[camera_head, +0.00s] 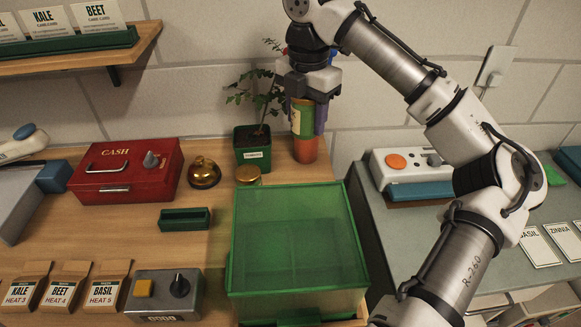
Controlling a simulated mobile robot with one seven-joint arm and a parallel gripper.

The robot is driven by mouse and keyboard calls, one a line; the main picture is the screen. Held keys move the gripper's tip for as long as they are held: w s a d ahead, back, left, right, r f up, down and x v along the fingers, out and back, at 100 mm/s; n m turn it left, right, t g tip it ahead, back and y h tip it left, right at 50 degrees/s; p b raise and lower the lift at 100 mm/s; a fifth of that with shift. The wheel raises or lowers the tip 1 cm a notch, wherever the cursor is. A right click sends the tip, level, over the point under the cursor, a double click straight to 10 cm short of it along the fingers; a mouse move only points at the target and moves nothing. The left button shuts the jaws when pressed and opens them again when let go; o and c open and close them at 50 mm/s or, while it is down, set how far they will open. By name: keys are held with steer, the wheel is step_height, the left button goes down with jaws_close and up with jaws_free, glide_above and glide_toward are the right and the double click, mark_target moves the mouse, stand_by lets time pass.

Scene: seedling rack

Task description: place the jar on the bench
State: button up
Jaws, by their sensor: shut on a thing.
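My gripper (309,108) is at the upper middle, pointing down, with its fingers shut on a jar (302,118) that has a yellow and green label. The jar looks upright. Directly below it in the picture is an orange, pot-like cylinder (305,149); I cannot tell whether the jar touches it or is above or in front of it. The wooden bench (210,240) spreads below and to the left. A gold round lid (247,174) shows behind the green box, most of what is under it hidden.
A potted plant (252,147) stands just left of the jar. A large green-lidded box (298,240) fills the bench in front. A brass bell (204,172), red cash box (127,170) and green holder (185,219) are farther left. Some bare wood lies between them.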

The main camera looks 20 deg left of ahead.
mark_target(305, 135)
step_height(305, 135, down, 17)
steer(key=p, duration=0.2)
steer(key=shift+p, duration=0.35)
steer(key=shift+f, duration=0.2)
steer(key=o, duration=1)
steer(key=shift+o, duration=0.2)
steer(key=shift+r, duration=0.1)
step_height(305, 135, up, 12)
steer(key=shift+r+b, duration=0.15)
steer(key=shift+b, duration=0.85)
